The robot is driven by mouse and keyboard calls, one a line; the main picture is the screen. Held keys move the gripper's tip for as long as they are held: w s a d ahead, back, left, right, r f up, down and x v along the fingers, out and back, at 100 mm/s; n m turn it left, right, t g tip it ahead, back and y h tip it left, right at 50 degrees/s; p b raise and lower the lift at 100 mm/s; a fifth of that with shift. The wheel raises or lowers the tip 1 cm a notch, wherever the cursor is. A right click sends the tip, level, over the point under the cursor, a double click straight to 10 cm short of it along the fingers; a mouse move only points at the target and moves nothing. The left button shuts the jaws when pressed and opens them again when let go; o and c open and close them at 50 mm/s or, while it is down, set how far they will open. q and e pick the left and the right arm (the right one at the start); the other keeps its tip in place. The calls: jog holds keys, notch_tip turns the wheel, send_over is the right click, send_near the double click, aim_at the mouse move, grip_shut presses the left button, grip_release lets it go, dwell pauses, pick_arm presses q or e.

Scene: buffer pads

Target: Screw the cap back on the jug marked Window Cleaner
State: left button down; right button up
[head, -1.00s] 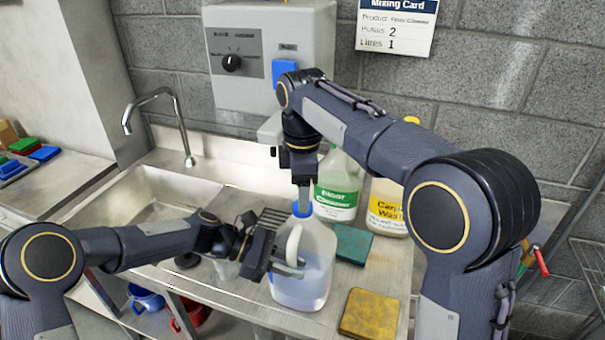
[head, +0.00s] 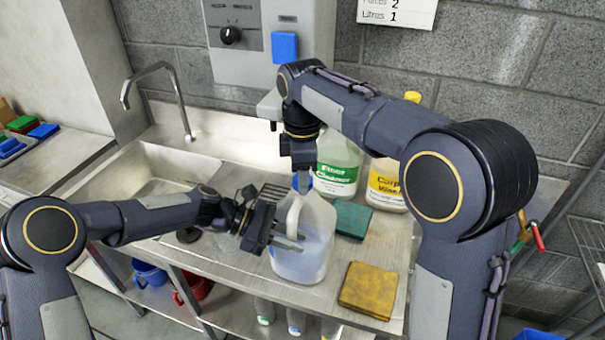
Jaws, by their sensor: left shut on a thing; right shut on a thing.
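A translucent jug (head: 312,268) holding pale blue liquid stands upright near the front of the steel counter. No label on it shows from here. My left gripper (head: 287,241) is shut on the jug's handle from the left side. My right gripper (head: 302,182) points down over the jug's mouth and is shut on a blue cap (head: 295,184). The cap sits at the top of the neck, partly hidden by the fingers. I cannot tell how far it is threaded.
A Floor Cleaner jug (head: 339,168) and a yellow-capped Carpet Wash jug (head: 386,187) stand behind. A green pad (head: 352,219) and a yellow pad (head: 367,290) lie to the right. A sink (head: 160,182) is at left, and a wall dispenser (head: 300,55) is above.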

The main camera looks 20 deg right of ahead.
jog(key=m, duration=0.3)
jog(key=shift+m, duration=0.3)
jog(key=m, duration=1.4)
jog(key=o, duration=1.2)
jog(key=shift+c, duration=0.2)
notch_tip(320, 180, up, 12)
